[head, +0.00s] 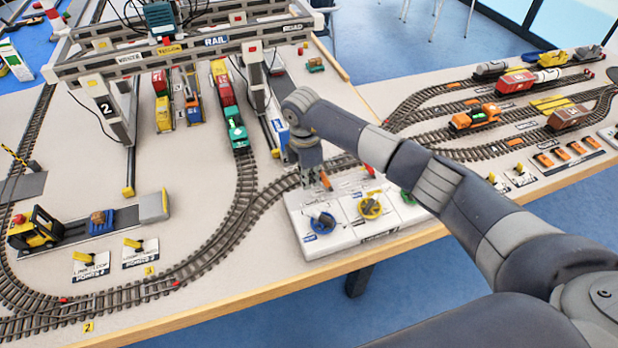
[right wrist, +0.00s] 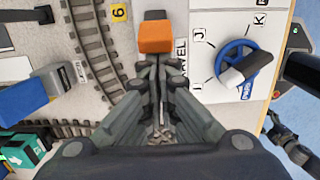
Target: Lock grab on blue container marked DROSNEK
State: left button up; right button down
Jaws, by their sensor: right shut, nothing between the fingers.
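My right gripper (head: 313,182) points down over the white control panel (head: 345,237). Its fingers are shut and empty. In the right wrist view the closed fingertips (right wrist: 155,70) are close to an orange lever (right wrist: 157,37); I cannot tell if they touch it. The blue handwheel (head: 320,223) is beside the gripper and also shows in the right wrist view (right wrist: 240,68). The crane's dark hoist unit (head: 163,20) is at the top of the head view. I cannot read DROSNEK on any container. My left gripper is not in view.
The gantry crane (head: 190,55) spans rail wagons and a teal locomotive (head: 237,130). A yellow handwheel (head: 370,207) and a green handwheel (head: 407,197) sit on the panel. A toy forklift (head: 35,230) stands at left. Tracks with trains fill the right table.

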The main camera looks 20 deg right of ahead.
aim_at(325, 175)
jog(key=shift+d+r, duration=0.1)
jog(key=shift+d, duration=0.05)
jog(key=shift+d+r+y, duration=0.35)
jog(key=shift+d+y, duration=0.25)
jog(key=shift+y, duration=0.25)
jog(key=shift+d+r+y, duration=0.3)
jog(key=shift+d+y, duration=0.3)
jog(key=shift+y, duration=0.25)
jog(key=shift+d+r+y, duration=0.2)
jog(key=shift+d+y, duration=0.5)
jog(key=shift+y, duration=0.2)
jog(key=shift+w+d+r+y+b, duration=0.1)
jog(key=shift+d+y+b, duration=0.4)
jog(key=shift+d+y, duration=0.25)
jog(key=shift+a+r, duration=0.15)
jog(key=shift+r, duration=0.1)
jog(key=shift+r+p, duration=0.7)
jog(key=shift+p, duration=0.35)
